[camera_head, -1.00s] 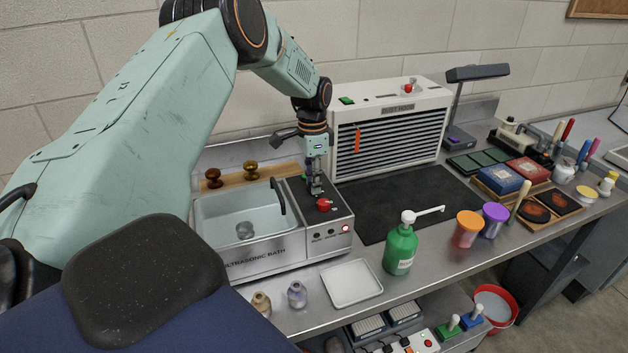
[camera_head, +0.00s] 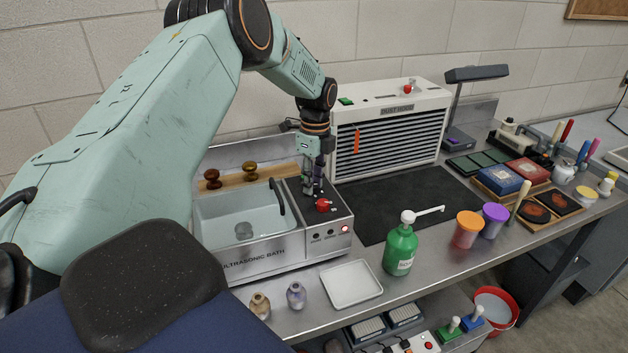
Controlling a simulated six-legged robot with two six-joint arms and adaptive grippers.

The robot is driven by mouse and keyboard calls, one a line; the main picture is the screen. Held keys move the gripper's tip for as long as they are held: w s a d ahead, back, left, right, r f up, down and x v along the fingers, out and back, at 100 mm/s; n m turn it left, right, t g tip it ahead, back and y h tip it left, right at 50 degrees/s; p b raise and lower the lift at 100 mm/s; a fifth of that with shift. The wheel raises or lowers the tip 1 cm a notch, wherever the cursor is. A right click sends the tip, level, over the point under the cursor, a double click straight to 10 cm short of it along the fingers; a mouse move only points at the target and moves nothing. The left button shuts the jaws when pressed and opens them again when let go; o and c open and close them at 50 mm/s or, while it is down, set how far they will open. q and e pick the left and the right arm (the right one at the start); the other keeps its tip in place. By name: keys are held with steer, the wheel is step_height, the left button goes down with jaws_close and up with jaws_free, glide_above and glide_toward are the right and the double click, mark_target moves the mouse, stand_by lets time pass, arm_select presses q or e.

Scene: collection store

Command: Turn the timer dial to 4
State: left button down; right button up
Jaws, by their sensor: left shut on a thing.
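The ultrasonic bath (camera_head: 262,262) stands on the bench with its control panel on the right side. My left gripper (camera_head: 312,190) points down over the back part of this panel. It is shut on the timer dial, which its fingers mostly hide, so the dial's pointer and numbers cannot be read. A red knob (camera_head: 323,204) sits on the panel just in front of the fingers. A red light (camera_head: 345,228) shows on the bath's front. My right gripper is not in view.
The open basin (camera_head: 215,218) with a dark handle is left of the panel. A dust hood (camera_head: 392,128) stands behind a dark mat (camera_head: 400,205). A green pump bottle (camera_head: 400,248), a white tray (camera_head: 350,284) and two small vases (camera_head: 296,294) stand in front.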

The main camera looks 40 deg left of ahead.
arm_select(q)
steer(key=shift+w+a+r+m, duration=0.15)
steer(key=shift+r+m, duration=0.05)
steer(key=shift+m, duration=0.8)
steer(key=c, duration=1.5)
jaws_free()
steer(key=o, duration=0.4)
steer(key=shift+f, duration=0.1)
steer(key=shift+o, duration=0.2)
